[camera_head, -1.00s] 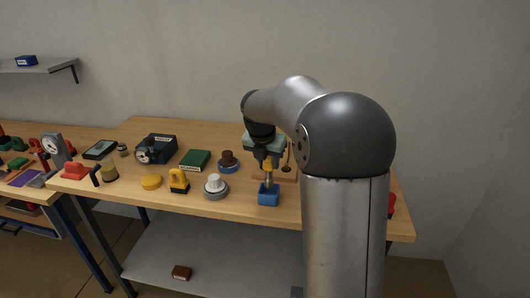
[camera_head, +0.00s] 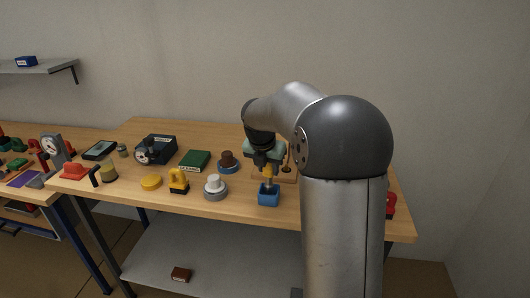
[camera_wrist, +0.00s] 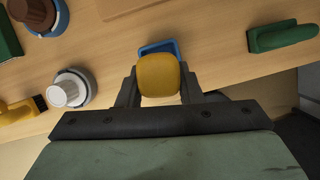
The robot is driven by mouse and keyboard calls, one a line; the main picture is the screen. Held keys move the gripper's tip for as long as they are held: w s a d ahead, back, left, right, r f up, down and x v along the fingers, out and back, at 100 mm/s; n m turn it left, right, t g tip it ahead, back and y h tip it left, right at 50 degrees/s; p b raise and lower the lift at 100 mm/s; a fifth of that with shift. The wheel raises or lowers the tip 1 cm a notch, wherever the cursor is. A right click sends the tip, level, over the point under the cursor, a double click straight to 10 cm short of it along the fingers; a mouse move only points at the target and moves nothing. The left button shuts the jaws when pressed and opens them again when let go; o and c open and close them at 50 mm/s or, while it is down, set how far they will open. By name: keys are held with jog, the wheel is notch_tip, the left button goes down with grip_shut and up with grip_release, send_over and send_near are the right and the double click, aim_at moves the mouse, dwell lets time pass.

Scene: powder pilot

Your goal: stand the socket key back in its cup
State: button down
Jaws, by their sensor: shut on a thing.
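My gripper (camera_head: 268,164) is shut on the yellow handle of the socket key (camera_head: 269,173), directly above the blue cup (camera_head: 269,198). The key hangs roughly upright, and its lower end meets the cup's opening in the head view. I cannot tell how deep the tip sits inside. In the wrist view, the yellow handle (camera_wrist: 158,76) is between the fingers (camera_wrist: 159,88) and covers most of the cup, whose blue rim (camera_wrist: 160,46) shows behind it.
A grey round piece with a white knob (camera_head: 215,188) stands left of the cup, and a yellow-and-black piece (camera_head: 178,181) further left. A brown knob on a blue ring (camera_head: 228,163) and a green box (camera_head: 195,160) lie behind. The table's front edge is close to the cup.

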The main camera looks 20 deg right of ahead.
jog(key=shift+f+b, duration=0.45)
jog(key=shift+f, duration=0.85)
jog(key=c, duration=0.9)
grip_release()
jog(key=v, duration=1.7)
jog(key=s+a+f+m+y, duration=0.1)
jog(key=s+a+f+m, duration=0.3)
jog(key=s+f+m, duration=0.2)
jog(key=s+a+f+m+g+y, duration=0.1)
jog(key=s+a+f+m, duration=0.3)
jog(key=s+f+m, duration=0.3)
jog(key=s+a+f+m+g+y, duration=0.1)
jog(key=s+a+f+m, duration=0.2)
jog(key=s+m, duration=1)
jog(key=shift+s+a+f, duration=0.2)
jog(key=shift+s+f, duration=0.25)
jog(key=shift+f, duration=0.35)
jog(key=shift+s+a+f, duration=0.2)
jog(key=shift+s+f, duration=0.2)
jog(key=shift+f, duration=0.45)
